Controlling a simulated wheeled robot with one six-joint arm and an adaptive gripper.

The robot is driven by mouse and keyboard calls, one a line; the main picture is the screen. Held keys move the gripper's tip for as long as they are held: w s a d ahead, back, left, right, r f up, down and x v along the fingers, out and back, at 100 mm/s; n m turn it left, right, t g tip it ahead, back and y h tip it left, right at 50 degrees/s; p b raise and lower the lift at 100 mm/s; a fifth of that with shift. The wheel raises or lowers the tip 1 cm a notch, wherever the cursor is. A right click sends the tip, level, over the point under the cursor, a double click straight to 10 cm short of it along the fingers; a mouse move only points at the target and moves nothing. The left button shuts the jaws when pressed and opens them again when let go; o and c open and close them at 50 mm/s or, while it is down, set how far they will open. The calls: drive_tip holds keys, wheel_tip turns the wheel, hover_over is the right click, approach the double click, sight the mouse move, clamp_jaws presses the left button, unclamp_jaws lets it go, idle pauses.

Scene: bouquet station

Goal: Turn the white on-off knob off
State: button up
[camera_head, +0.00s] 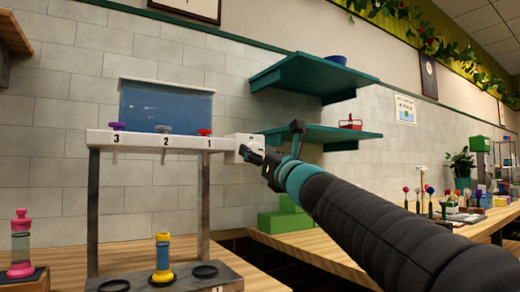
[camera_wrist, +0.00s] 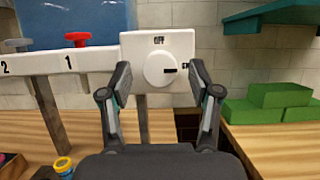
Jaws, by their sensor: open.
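The white round knob (camera_wrist: 160,71) sits on the front of a white box (camera_wrist: 183,42) at the right end of a white rail, in the wrist view. A dark mark on the knob points right, towards a label partly hidden by my right finger. "OFF" is printed above the knob. My gripper (camera_wrist: 161,80) is open, with one finger on each side of the knob in the picture. No contact is visible, and I cannot tell the depth gap. In the head view, my gripper (camera_head: 262,152) is close in front of the box (camera_head: 234,146); the knob is hidden there.
The numbered rail (camera_head: 140,143) carries purple, grey and red knobs, with a blue tank (camera_head: 166,107) behind. A yellow-capped vial (camera_head: 162,258) stands on the lower shelf. Green blocks (camera_head: 283,220) and teal shelves (camera_head: 312,77) are to the right.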

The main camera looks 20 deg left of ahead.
drive_tip(key=shift+a, duration=0.1)
drive_tip(key=c, duration=1.1)
drive_tip(key=shift+c, duration=0.2)
drive_tip(key=shift+w+n+y, duration=0.1)
drive_tip(key=shift+n+y, duration=0.2)
drive_tip(key=shift+n, duration=0.2)
drive_tip(key=n+g, duration=0.1)
drive_tip(key=n, duration=0.1)
drive_tip(key=n+g+y, duration=0.1)
drive_tip(key=n, duration=0.2)
drive_tip(key=shift+w+g, duration=0.1)
drive_tip(key=shift+g, duration=0.3)
drive_tip(key=n+g, duration=0.1)
drive_tip(key=n, duration=0.2)
drive_tip(key=n+g, duration=0.2)
drive_tip(key=n, duration=0.1)
drive_tip(key=shift+w+d+r+n+y, duration=0.1)
drive_tip(key=shift+d+r+n+y, duration=0.1)
drive_tip(key=shift+n+y, duration=0.15)
drive_tip(key=n+g+p, duration=0.1)
drive_tip(key=n+g, duration=0.1)
drive_tip(key=n, duration=0.3)
drive_tip(key=shift+r, duration=0.1)
drive_tip(key=shift+r+n+g+h, duration=0.1)
drive_tip(key=shift+n+g+h, duration=0.35)
drive_tip(key=shift+n, duration=0.8)
drive_tip(key=shift+n+g+h, duration=0.15)
drive_tip(key=shift+n+h, duration=0.45)
drive_tip(key=shift+n, duration=0.6)
